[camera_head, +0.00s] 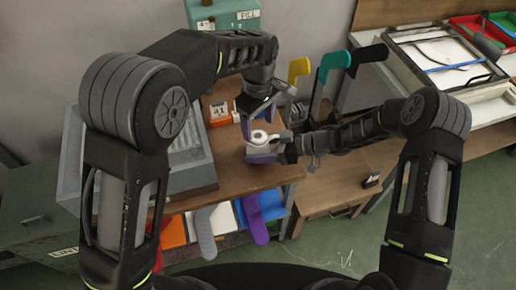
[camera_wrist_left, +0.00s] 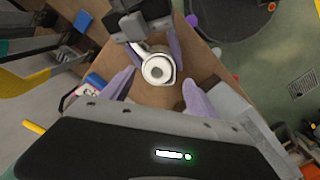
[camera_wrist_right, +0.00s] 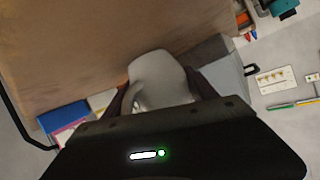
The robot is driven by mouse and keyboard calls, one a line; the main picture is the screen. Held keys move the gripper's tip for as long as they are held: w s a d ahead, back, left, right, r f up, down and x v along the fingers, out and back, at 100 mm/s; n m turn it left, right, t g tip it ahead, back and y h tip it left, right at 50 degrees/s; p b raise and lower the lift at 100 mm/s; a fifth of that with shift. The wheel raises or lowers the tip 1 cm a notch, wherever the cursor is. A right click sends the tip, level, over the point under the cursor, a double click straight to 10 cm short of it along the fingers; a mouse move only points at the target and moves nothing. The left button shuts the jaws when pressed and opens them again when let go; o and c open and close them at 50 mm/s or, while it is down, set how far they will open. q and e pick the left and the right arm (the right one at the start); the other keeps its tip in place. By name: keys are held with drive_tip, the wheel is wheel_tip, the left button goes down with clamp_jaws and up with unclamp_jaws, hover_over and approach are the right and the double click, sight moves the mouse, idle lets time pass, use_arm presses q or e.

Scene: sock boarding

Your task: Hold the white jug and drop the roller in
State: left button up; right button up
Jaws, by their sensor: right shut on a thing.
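The white jug (camera_head: 262,138) is upright at the wooden table's front part, and my right gripper (camera_head: 276,147) is shut on it from the right. In the left wrist view, the jug (camera_wrist_left: 147,82) shows from above between the right gripper's purple fingers. A pale round piece with a ring (camera_wrist_left: 158,69) fills its mouth; I cannot tell for certain whether this is the roller. In the right wrist view the jug (camera_wrist_right: 158,80) hides most of the fingers. My left gripper (camera_head: 259,118) is just above the jug, its purple fingers apart with nothing between them.
A grey tray (camera_head: 190,158) stands left of the jug. An orange-and-white number block (camera_head: 219,113) is behind it. Yellow and teal sock boards (camera_head: 334,64) stand behind to the right. More coloured boards (camera_head: 262,215) hang below the table front. A framed screen (camera_head: 440,55) lies far right.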

sight(259, 138)
use_arm(q)
wheel_tip(259, 138, up, 12)
idle(0.8)
idle(0.4)
use_arm(e)
drive_tip(key=o, duration=1.7)
drive_tip(key=v, duration=1.2)
drive_tip(key=shift+f, duration=0.1)
drive_tip(key=shift+s, duration=0.15)
